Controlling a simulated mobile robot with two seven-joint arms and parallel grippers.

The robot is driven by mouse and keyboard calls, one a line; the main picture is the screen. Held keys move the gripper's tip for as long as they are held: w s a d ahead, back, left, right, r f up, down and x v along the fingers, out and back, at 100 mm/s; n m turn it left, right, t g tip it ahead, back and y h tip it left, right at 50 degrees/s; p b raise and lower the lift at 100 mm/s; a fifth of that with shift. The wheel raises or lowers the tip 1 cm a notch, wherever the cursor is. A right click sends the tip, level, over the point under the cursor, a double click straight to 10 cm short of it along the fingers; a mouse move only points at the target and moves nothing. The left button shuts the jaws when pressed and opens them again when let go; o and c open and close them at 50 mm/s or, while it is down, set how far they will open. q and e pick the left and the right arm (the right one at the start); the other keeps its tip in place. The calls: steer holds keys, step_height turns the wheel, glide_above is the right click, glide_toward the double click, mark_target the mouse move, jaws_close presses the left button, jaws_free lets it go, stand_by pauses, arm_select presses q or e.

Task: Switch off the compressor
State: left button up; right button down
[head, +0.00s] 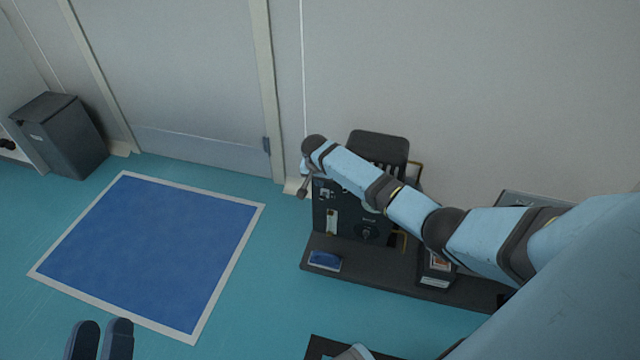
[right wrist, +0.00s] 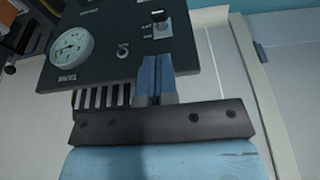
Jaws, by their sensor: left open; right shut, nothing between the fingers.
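The compressor (head: 345,215) is a dark unit with a control panel, on a dark base by the wall. In the right wrist view its panel (right wrist: 105,45) shows a round white gauge (right wrist: 71,47) marked TANK, a small round fitting (right wrist: 123,50) and a switch with a pale lever (right wrist: 161,24). The small labels beside the switch are too blurred to read. My right gripper (right wrist: 156,62) is shut and empty, its blue fingertips just below the switch in that view; contact cannot be told. In the head view it hangs at the compressor's upper left (head: 304,190). My left gripper (head: 102,326) is open and empty over the floor.
A blue floor mat (head: 150,250) with a white border lies at left. A dark bin (head: 62,135) stands near the door (head: 180,70). A blue item (head: 324,261) lies on the dark base (head: 375,275). My right arm covers part of the compressor.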

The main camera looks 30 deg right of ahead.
mark_target(322, 196)
steer(key=b+x, duration=0.3)
steer(key=x, duration=0.5)
steer(key=shift+b, duration=0.35)
arm_select(q)
step_height(322, 196, down, 6)
steer(key=g, duration=0.2)
steer(key=shift+w+d+m+g, duration=0.15)
steer(key=shift+d+m+g, duration=0.15)
steer(key=shift+r, duration=0.1)
